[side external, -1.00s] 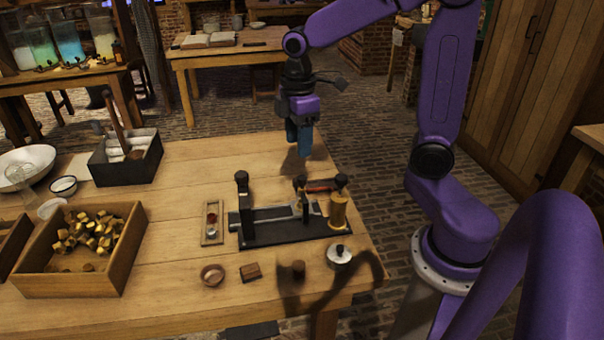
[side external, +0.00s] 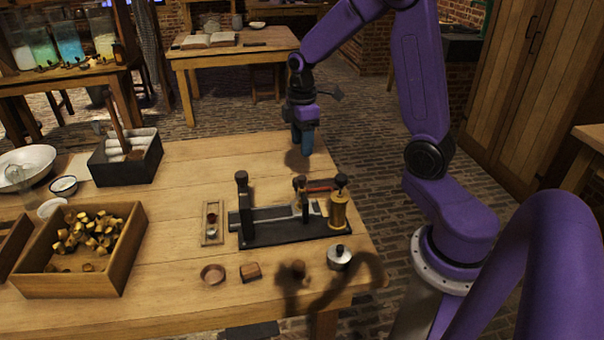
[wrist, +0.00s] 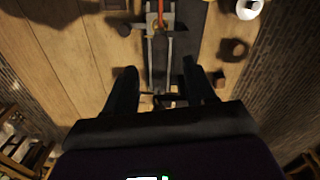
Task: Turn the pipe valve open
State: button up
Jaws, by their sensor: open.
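A dark rig (side external: 275,236) with a metal rail stands near the table's right end. A red handle (side external: 318,186) sits on top of its right part, beside a brass cylinder (side external: 338,210); this may be the pipe valve, but I cannot tell for sure. In the wrist view, the rail runs up the middle and a red-orange part (wrist: 161,14) shows at the top edge. My gripper (side external: 303,152) is above and behind the rig, apart from it. In the wrist view, my gripper (wrist: 160,82) has its two dark fingers spread, with nothing held between them.
A small metal pot (side external: 339,258), a wooden block (side external: 250,273) and a small bowl (side external: 212,275) lie in front of the rig. A narrow tray (side external: 212,223) is on its left. A wooden crate (side external: 128,262) of brass pieces stands farther left. The table behind the rig is clear.

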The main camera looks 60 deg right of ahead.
aim_at(302, 177)
notch_tip(302, 177, down, 10)
jog(key=shift+f, duration=0.25)
dwell(0.3)
grip_shut()
